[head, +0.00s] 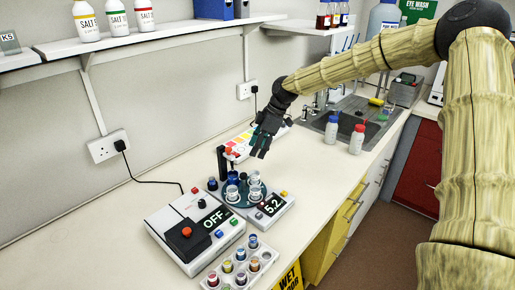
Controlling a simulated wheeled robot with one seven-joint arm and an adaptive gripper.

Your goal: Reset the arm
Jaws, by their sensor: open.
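My gripper (262,143) hangs at the end of my arm in the head view, above the white bench (330,200). Its dark fingers point down and are open, with nothing seen between them. It is apart from the device with the round dark plate (233,200), which stands below and slightly left of it. My arm reaches in from the right, over the sink side of the bench.
A white box (183,222) reading OFF and a display unit (273,206) reading 5.2 stand near a rack (241,266) of small vials. Two bottles, blue-capped (331,130) and red-capped (357,140), stand before the sink (350,115). A shelf (150,38) holds salt bottles. The bench's right front is clear.

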